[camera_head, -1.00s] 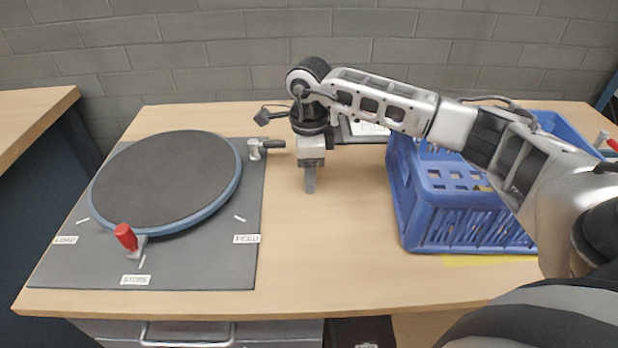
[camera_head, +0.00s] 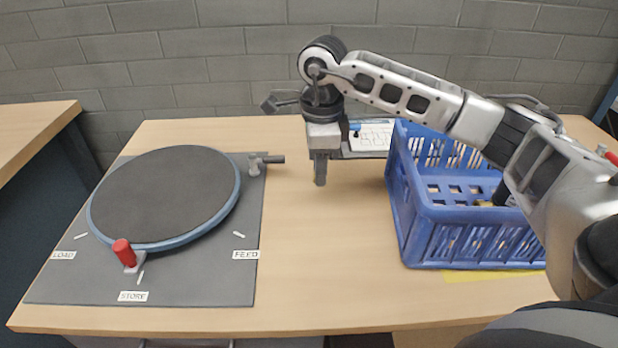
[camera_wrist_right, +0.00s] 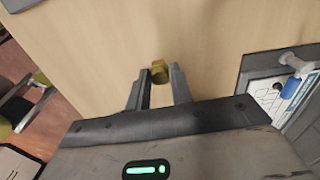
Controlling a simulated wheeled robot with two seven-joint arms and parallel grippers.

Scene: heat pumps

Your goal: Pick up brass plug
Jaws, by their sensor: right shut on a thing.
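The brass plug (camera_wrist_right: 160,72) is a small golden piece between the fingertips of my right gripper in the right wrist view. My right gripper (camera_head: 320,181) is shut on it and points down over the bare table behind the middle, between the turntable and the blue crate. The fingers hide the plug in the head view. The plug appears clear of the tabletop, but the height is hard to tell. My left gripper is in neither current view.
A dark turntable (camera_head: 165,195) with a red handle (camera_head: 123,252) sits on a grey mat at the left. A blue crate (camera_head: 470,247) stands at the right under my right arm. A tray with a white sheet (camera_head: 372,135) lies behind. The table's front middle is clear.

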